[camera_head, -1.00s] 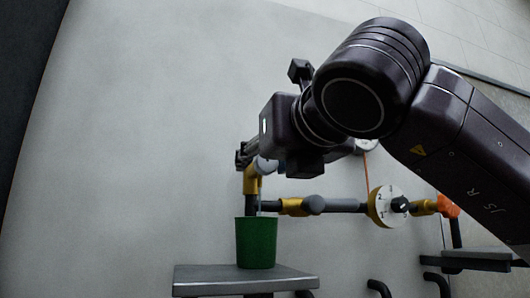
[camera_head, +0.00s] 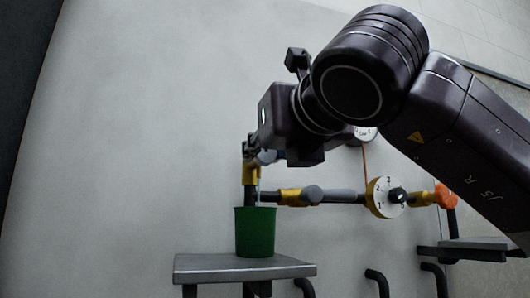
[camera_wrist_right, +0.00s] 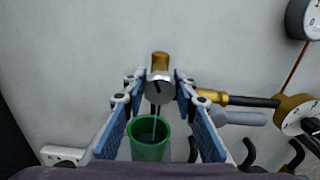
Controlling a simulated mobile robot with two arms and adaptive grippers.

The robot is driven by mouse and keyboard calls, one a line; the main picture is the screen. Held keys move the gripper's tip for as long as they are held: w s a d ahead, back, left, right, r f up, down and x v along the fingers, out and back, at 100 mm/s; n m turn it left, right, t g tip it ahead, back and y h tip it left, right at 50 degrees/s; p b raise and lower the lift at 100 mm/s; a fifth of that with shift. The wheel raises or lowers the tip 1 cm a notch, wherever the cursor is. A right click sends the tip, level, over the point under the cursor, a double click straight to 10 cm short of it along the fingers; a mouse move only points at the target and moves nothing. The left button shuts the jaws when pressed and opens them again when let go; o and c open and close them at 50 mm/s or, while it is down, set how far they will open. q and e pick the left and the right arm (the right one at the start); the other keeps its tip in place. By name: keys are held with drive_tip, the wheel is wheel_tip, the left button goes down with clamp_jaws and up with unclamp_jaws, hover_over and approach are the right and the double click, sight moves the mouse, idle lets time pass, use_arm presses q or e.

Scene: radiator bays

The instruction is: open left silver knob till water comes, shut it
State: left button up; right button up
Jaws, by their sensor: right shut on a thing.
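The left silver knob (camera_wrist_right: 160,90) sits at the front of a brass-coloured tap on the pipe and shows a dark mark on its face. My right gripper (camera_wrist_right: 159,84) has its blue-padded fingers on either side of the knob, shut on it. In the head view the right gripper (camera_head: 252,148) is at the top of the left tap, and its wrist hides most of the knob. A thin pale streak, looking like water, runs down from the tap into the green bucket (camera_head: 255,233). The bucket also shows below the knob in the wrist view (camera_wrist_right: 149,151). My left gripper is not in view.
The bucket stands upright on a grey stand (camera_head: 205,268). A round gauge (camera_head: 365,133) is above, and an orange fitting (camera_head: 446,197) is at the far right.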

drive_tip(key=n+b, duration=0.1)
drive_tip(key=n, duration=0.1)
drive_tip(key=shift+n, duration=0.3)
drive_tip(key=n, duration=0.2)
drive_tip(key=shift+a+n, duration=0.1)
drive_tip(key=shift+n, duration=0.3)
drive_tip(key=n, duration=0.3)
drive_tip(key=shift+n+b, duration=0.3)
drive_tip(key=shift+b, duration=0.05)
drive_tip(key=shift+n, duration=1.9)
drive_tip(key=shift+a+f, duration=0.1)
drive_tip(key=o, duration=1.2)
drive_tip(key=shift+c, duration=0.2)
